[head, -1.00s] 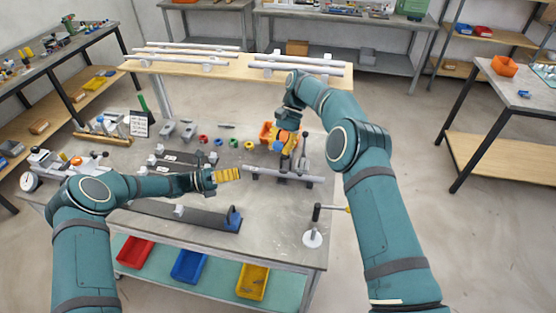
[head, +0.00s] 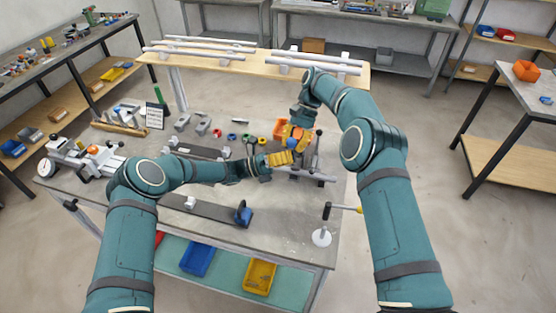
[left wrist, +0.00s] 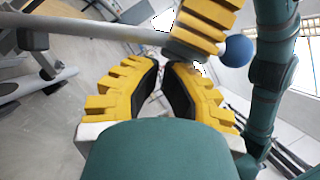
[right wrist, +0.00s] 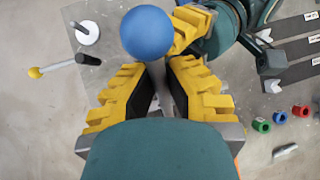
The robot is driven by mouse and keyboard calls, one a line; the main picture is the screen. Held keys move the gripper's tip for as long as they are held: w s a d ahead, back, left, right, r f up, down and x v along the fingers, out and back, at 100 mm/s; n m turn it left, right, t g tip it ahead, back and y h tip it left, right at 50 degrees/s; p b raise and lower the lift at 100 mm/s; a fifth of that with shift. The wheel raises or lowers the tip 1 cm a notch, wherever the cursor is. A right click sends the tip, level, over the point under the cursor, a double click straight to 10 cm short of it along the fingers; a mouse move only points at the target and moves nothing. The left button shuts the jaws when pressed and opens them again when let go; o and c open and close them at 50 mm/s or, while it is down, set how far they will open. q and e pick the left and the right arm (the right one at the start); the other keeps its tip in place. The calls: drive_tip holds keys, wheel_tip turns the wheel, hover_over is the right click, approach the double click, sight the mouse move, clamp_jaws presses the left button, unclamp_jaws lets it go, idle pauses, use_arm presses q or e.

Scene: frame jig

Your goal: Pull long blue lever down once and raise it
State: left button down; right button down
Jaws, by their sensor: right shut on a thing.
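The lever's blue ball knob (right wrist: 147,32) is close in front of my right gripper in the right wrist view. It also shows in the left wrist view (left wrist: 236,50), beside the right gripper's yellow fingers. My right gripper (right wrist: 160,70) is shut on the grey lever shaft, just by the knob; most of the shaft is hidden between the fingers. In the head view my right gripper (head: 295,137) is over the right end of the bench. My left gripper (head: 285,158) is open and empty, close beside the right gripper on its left. A gap shows between its fingertips (left wrist: 170,75).
A grey bar (left wrist: 90,46) crosses close in front of my left gripper. A dark strip with a blue block (head: 243,216) lies in front.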

use_arm(q)
drive_tip(key=shift+d+r, duration=0.1)
drive_tip(key=shift+d, duration=0.15)
drive_tip(key=shift+w+d+r, duration=0.1)
drive_tip(key=shift+w+r, duration=0.7)
use_arm(e)
drive_tip(key=shift+a+f, duration=0.1)
drive_tip(key=shift+a, duration=0.05)
drive_tip(key=c, duration=1)
unclamp_jaws()
drive_tip(key=shift+s, duration=0.1)
use_arm(q)
drive_tip(key=shift+d, duration=0.1)
drive_tip(key=shift+r, duration=0.1)
